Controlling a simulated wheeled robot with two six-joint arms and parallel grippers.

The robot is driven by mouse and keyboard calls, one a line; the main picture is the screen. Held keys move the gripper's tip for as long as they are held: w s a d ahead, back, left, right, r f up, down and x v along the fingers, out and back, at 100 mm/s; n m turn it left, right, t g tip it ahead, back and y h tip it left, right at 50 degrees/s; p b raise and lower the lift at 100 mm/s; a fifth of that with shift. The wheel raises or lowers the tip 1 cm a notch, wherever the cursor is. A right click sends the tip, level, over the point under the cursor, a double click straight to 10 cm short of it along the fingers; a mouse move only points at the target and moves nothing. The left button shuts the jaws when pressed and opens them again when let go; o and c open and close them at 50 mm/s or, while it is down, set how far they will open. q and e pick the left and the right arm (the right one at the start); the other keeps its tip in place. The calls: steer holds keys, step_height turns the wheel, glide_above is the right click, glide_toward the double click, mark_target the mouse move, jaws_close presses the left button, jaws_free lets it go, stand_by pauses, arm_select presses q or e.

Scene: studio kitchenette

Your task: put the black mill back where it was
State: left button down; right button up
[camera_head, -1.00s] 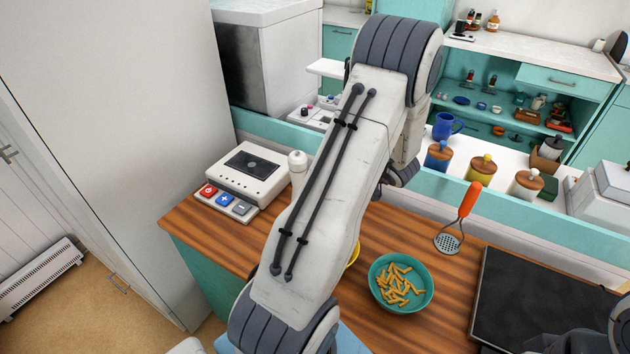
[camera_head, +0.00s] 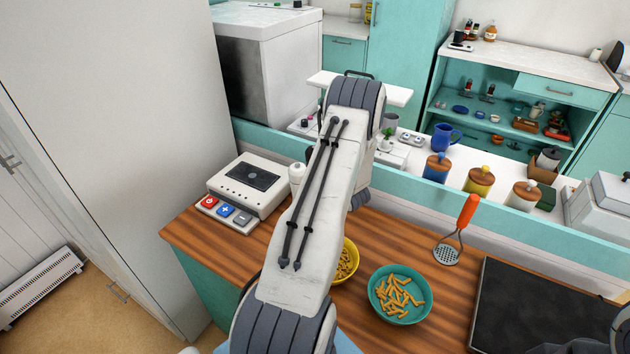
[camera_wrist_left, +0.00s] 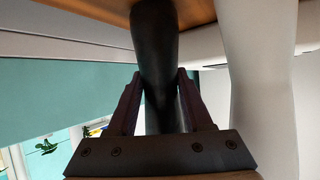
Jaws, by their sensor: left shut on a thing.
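My left gripper (camera_wrist_left: 160,78) is shut on the black mill (camera_wrist_left: 158,60) in the left wrist view, with one finger on each side of its dark, smooth body. A pale, upright-sided thing, which looks like the white mill (camera_wrist_left: 258,70), stands close beside it at the right of that view. In the head view the white mill (camera_head: 297,173) stands on the wooden counter by the cooker-like box. There my left arm hides the black mill and the left gripper. My right gripper does not show.
The wooden counter (camera_head: 400,240) holds a yellow bowl (camera_head: 354,262), a teal bowl (camera_head: 376,308) of pasta-like pieces, an orange-handled masher (camera_head: 467,212) and a dark slab (camera_head: 545,310). A white device (camera_head: 250,183) with coloured buttons sits left. Lidded jars (camera_head: 479,183) stand behind the counter.

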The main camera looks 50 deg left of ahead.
arm_select(q)
steer(key=shift+f, duration=0.15)
steer(key=shift+c, duration=1.6)
jaws_free()
steer(key=shift+r, duration=0.35)
steer(key=b+v, duration=0.1)
steer(key=v, duration=1.1)
